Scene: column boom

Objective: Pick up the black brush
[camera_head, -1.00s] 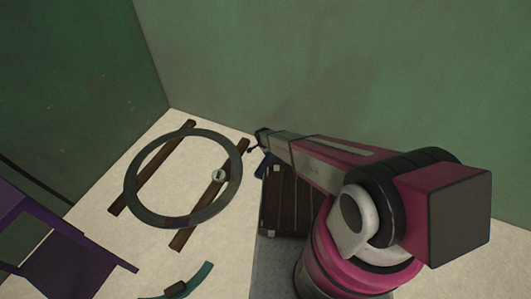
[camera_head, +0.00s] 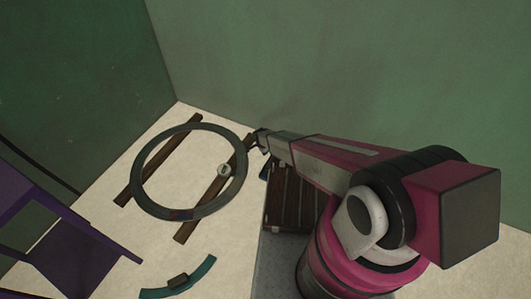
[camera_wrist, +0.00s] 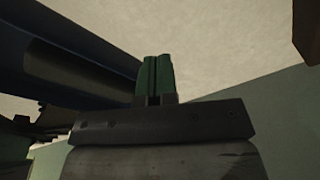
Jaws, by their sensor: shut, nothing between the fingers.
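I cannot pick out a black brush with certainty in either view. A small dark block (camera_head: 178,281) lies on a curved teal strip (camera_head: 203,270) at the lower left of the head view; I cannot tell whether it is the brush. My gripper (camera_head: 255,142) is at the end of the outstretched arm, by the right side of a large grey ring, and is small there. In the wrist view its green fingers (camera_wrist: 154,76) are together with nothing visible between them. A dark bluish bar (camera_wrist: 80,75) passes close on their left; I cannot tell what it is.
The grey ring (camera_head: 146,190) lies across two brown planks (camera_head: 150,170) on the pale floor, with a small whitish round piece (camera_head: 223,170) at its right. A dark slatted crate (camera_head: 290,200) is under my arm. Purple furniture (camera_head: 70,255) stands left. Green walls close the back.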

